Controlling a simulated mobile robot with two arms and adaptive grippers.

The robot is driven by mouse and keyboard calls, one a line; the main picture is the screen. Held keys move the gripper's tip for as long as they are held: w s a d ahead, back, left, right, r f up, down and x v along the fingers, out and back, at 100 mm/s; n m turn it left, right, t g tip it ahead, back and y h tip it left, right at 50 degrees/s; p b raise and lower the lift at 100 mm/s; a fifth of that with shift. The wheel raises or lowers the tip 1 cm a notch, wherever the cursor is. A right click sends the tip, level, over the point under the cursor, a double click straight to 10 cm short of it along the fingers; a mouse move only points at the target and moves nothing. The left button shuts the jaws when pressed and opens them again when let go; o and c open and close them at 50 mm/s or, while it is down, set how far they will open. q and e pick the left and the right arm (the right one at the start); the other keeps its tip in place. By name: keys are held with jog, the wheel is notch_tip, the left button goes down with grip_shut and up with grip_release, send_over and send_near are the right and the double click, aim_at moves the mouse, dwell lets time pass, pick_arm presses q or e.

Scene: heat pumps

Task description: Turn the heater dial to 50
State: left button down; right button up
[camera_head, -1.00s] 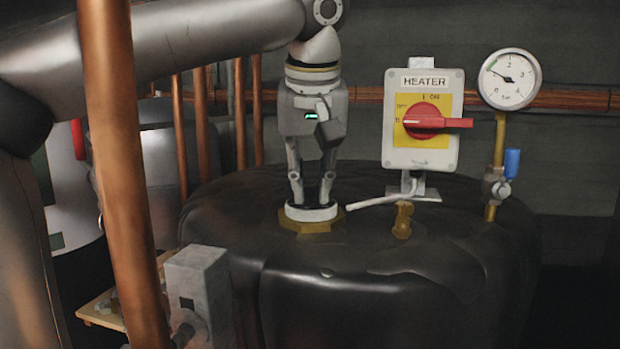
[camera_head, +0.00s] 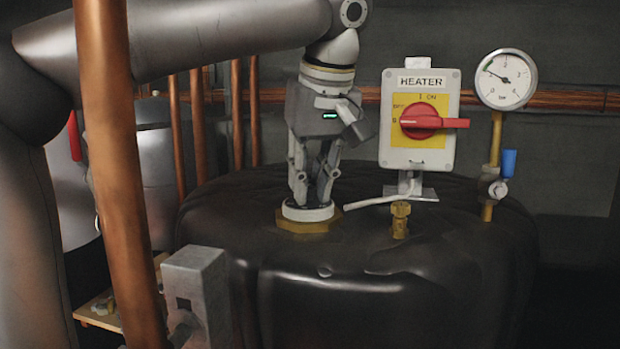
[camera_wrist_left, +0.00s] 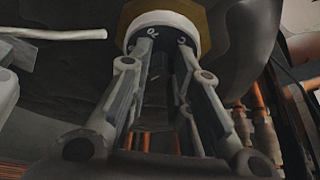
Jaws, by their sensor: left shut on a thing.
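The heater dial is a white round cap (camera_head: 307,213) on a brass hex fitting (camera_head: 309,226) on top of the black tank. My left gripper (camera_head: 311,197) comes down on it from above, tilted, with its fingertips shut on the dial. In the left wrist view the dial (camera_wrist_left: 165,19) shows at the top, with a dark inner ring bearing small numerals, partly hidden by the fingers of my left gripper (camera_wrist_left: 163,42). I cannot read the dial's setting. My right gripper is not in view.
Right of my left gripper stands the HEATER switch box (camera_head: 418,155) with a red handle (camera_head: 430,122). A pressure gauge (camera_head: 505,79) on a brass pipe is further right. A thick copper pipe (camera_head: 116,170) crosses the left foreground. A white cable (camera_head: 378,199) lies close right of the dial.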

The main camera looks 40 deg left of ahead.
pick_arm(q)
jog(key=c, duration=1.3)
grip_release()
jog(key=shift+d+r, duration=0.1)
jog(key=shift+r, duration=0.1)
jog(key=s+d, duration=0.5)
jog(key=d, duration=0.6)
jog(key=shift+s+r, duration=0.35)
